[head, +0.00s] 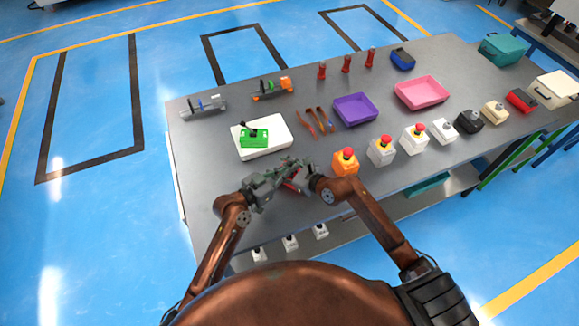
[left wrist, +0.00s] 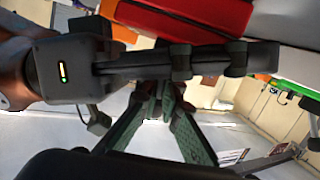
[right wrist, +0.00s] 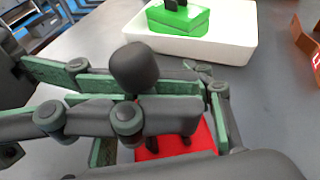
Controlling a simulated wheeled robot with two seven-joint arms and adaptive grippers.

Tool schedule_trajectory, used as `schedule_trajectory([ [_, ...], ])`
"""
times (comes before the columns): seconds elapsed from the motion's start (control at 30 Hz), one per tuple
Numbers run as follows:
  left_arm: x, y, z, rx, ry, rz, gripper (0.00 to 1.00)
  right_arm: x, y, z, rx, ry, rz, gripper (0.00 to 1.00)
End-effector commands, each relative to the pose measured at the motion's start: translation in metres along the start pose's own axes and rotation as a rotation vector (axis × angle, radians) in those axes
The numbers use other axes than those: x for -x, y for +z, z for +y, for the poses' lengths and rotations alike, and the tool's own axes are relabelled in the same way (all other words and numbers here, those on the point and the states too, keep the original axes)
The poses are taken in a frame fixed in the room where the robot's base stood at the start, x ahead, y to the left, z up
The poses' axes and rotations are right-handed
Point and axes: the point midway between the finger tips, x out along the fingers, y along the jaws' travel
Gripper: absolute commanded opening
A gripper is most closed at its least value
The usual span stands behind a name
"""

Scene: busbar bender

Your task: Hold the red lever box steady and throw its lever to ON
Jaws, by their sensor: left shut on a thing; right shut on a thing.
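The red lever box (head: 292,185) is near the table's front edge in the head view, mostly covered by my grippers. Its red body also shows in the right wrist view (right wrist: 172,147) and along the top of the left wrist view (left wrist: 190,18). My right gripper (head: 302,177) is shut on the box, its fingers along the sides. My left gripper (head: 289,166) reaches in from the left, shut on the lever. The lever's black knob (right wrist: 133,66) stands up beside the left fingers in the right wrist view. The lever's exact angle is hard to tell.
A green lever box (head: 254,138) sits on a white block (head: 277,143) just behind. An orange button box (head: 345,163) is close to the right of my right gripper. The table's left front is clear.

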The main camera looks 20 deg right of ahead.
Motion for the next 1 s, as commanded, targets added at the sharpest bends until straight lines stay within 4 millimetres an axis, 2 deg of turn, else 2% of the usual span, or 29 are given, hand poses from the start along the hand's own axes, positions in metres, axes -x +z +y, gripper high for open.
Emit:
schedule_trajectory([
  [0.53, 0.0005, 0.0006, -0.0002, -0.03, -0.01, -0.007, 0.0, 0.0003, 0.0011, -0.0008, 0.001, -0.001, -0.002, 0.09],
  [0.57, 0.0005, 0.0006, -0.0002, -0.03, -0.01, -0.007, 0.07, 0.0003, 0.0011, -0.0008, 0.001, -0.001, -0.002, 0.09],
  [0.8, 0.0002, 0.0, 0.0006, -0.03, -0.009, -0.006, 0.23, 0.0002, 0.0009, -0.0005, 0.001, -0.001, -0.002, 0.09],
  [1.0, -0.0003, -0.0009, 0.0016, -0.03, -0.007, -0.005, 0.24, 0.0001, 0.0006, -0.0001, 0.0, 0.0, -0.001, 0.09],
])
